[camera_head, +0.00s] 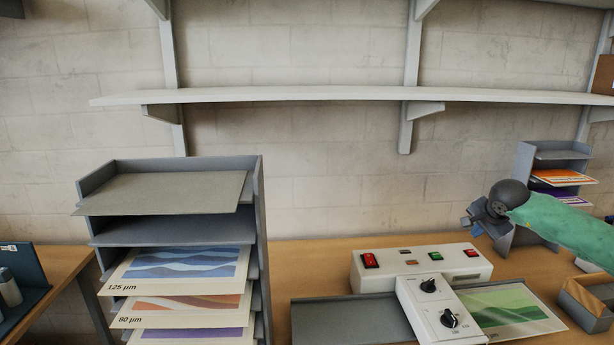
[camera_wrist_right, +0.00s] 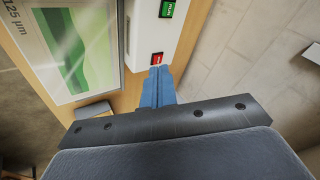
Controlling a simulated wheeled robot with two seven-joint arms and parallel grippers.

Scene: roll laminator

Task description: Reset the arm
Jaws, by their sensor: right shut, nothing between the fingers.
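My right arm (camera_head: 560,225) comes in from the right, above the back right of the bench. Its gripper (camera_head: 473,221) is beyond the right end of the white laminator (camera_head: 400,262). In the right wrist view the blue fingers (camera_wrist_right: 157,86) are shut together and empty. Their tips appear just below the red button (camera_wrist_right: 157,58) on the laminator (camera_wrist_right: 140,35); I cannot tell whether they touch it. A green RUN button (camera_wrist_right: 167,8) is farther up. A sheet with a green wave print (camera_head: 505,305) lies at the laminator's right side. My left gripper is out of view.
A grey sheet rack (camera_head: 260,220) with 125 µm and 80 µm sheets stands at left. A smaller rack (camera_head: 540,150) is at back right, behind my arm. A shelf (camera_head: 300,95) spans the wall above.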

